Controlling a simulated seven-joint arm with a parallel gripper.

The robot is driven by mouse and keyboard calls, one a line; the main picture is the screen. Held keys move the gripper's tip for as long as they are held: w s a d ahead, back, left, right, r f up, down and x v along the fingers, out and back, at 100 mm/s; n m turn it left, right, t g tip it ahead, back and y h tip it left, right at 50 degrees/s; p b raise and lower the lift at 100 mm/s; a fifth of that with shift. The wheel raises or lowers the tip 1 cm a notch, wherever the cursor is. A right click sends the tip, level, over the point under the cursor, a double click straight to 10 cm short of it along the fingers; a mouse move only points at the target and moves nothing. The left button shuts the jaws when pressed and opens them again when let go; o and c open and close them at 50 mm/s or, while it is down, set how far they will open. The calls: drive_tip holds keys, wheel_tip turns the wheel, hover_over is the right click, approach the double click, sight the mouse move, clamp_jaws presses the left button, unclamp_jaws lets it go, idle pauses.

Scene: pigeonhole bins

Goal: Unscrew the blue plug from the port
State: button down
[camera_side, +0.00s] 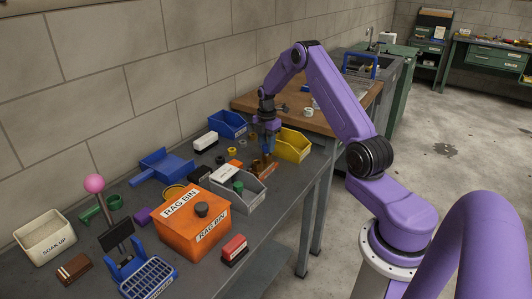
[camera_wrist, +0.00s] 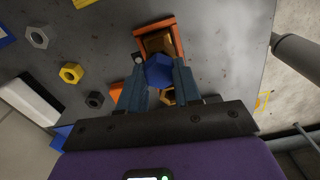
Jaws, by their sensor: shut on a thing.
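The blue plug (camera_wrist: 159,72) has a hex-shaped head and sits between the two blue-grey fingertips of my gripper (camera_wrist: 158,80) in the wrist view. My gripper is shut on it. Behind the plug is a brass-brown block (camera_wrist: 158,44) in an orange-brown frame (camera_wrist: 177,34). The port is hidden by the plug and fingers, so I cannot tell how far the plug sits in it. In the side view my gripper (camera_side: 268,142) points down over the brown block (camera_side: 264,162), and the plug is hard to make out.
A grey bin (camera_side: 248,200) stands close in front of the block, a yellow bin (camera_side: 293,145) to its right and a blue bin (camera_side: 228,125) behind. An orange rag bin (camera_side: 210,222) stands further left. Loose nuts, including a yellow one (camera_wrist: 71,73), lie nearby.

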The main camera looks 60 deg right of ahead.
sight(266, 146)
drive_tip(key=shift+r, duration=0.85)
drive_tip(key=shift+r, duration=1.9)
